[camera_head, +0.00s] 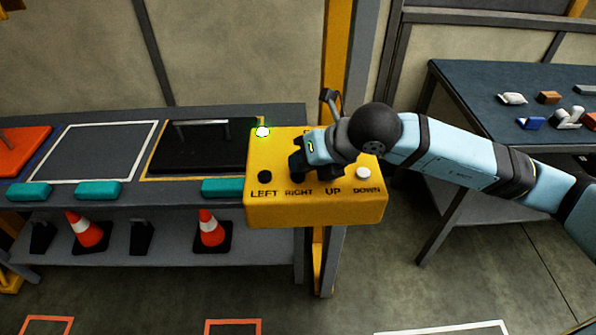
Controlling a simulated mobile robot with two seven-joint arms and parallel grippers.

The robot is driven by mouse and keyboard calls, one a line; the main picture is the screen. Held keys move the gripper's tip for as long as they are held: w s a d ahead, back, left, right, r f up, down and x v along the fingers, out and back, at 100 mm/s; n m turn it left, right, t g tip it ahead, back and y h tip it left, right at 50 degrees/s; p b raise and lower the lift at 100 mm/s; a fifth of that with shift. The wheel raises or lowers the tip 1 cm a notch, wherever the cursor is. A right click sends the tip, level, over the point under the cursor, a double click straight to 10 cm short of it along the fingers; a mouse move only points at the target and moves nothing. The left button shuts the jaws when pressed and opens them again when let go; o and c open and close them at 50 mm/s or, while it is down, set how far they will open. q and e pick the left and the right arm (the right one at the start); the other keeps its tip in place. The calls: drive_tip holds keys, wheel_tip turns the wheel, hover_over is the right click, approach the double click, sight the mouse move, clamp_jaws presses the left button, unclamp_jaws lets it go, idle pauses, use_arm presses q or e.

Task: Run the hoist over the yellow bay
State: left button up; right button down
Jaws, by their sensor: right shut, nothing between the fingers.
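A yellow control box (315,211) labelled LEFT, RIGHT, UP and DOWN stands on a yellow post. Its dark LEFT button (265,176) and white DOWN button (363,174) show; the RIGHT and UP buttons are hidden. A lamp (263,132) glows white-green at its back left corner. My right gripper (298,168) is shut and empty, its tips at the box top above the RIGHT label; I cannot tell whether they press. The yellow-outlined bay (151,161) holds a black block (205,152) with a grey handle. The hoist is not recognisable in view. My left gripper is not in view.
The bench left of the box has an empty white-outlined bay (95,150), an orange block (22,150) with a handle and several teal blocks (98,190). Traffic cones (210,230) stand on the shelf below. A dark table (475,88) with small parts is at right.

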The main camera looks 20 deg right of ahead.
drive_tip(key=shift+r, duration=0.15)
idle(0.4)
drive_tip(key=shift+r, duration=0.7)
drive_tip(key=shift+r+p, duration=0.15)
drive_tip(key=shift+p, duration=0.15)
drive_tip(key=shift+r+p, duration=1.1)
drive_tip(key=shift+r, duration=1.3)
